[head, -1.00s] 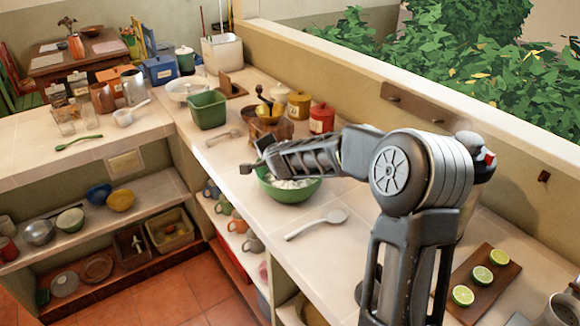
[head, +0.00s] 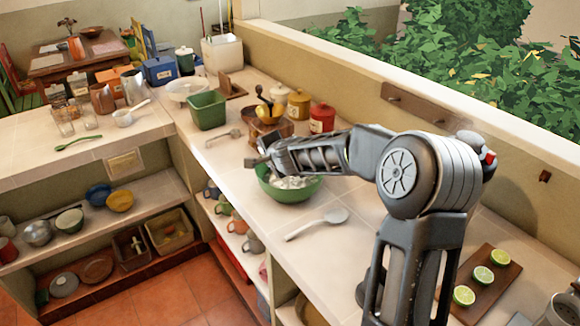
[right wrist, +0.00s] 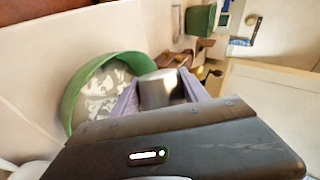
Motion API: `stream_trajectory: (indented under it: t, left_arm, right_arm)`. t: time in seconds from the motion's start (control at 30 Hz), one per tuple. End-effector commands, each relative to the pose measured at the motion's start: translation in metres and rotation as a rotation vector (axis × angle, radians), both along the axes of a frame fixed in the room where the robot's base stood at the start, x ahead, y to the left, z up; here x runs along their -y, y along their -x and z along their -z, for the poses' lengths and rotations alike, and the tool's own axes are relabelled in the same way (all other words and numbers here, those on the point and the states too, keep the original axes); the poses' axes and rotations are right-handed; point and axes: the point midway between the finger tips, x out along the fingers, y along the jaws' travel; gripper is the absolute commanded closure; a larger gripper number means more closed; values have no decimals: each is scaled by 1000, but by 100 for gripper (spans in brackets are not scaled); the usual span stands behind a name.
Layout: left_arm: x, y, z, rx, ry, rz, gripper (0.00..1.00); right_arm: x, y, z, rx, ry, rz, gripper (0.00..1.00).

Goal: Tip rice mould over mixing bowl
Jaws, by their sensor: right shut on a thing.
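The green mixing bowl (head: 300,194) stands on the tiled counter with white lumps, like rice, inside. It also shows in the right wrist view (right wrist: 72,98), at the left. My right gripper (head: 258,163) is at the bowl's far left side, above its rim in the head view. In the right wrist view, my right gripper (right wrist: 160,92) is shut on a shiny metal cup, the rice mould (right wrist: 157,90), held between its pale fingers. The mould appears beside or over the bowl's right edge. Its opening and contents cannot be made out. My left gripper is not in view.
A white spoon (head: 317,224) lies in front of the bowl. Behind stand a wooden grinder (head: 270,128), a red canister (head: 322,118) and a green square tub (head: 208,110). A board (head: 482,277) with lime halves lies at the right. A low wall (head: 430,110) borders the counter.

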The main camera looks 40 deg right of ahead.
Motion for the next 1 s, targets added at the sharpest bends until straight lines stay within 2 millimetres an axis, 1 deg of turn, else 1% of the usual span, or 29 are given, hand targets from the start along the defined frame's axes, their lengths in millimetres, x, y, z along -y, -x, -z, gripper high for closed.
stream_trajectory:
  t: [1.0]
  left_arm:
    - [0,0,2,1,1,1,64]
  right_arm:
    - [14,4,-4,28,-97,2,93]
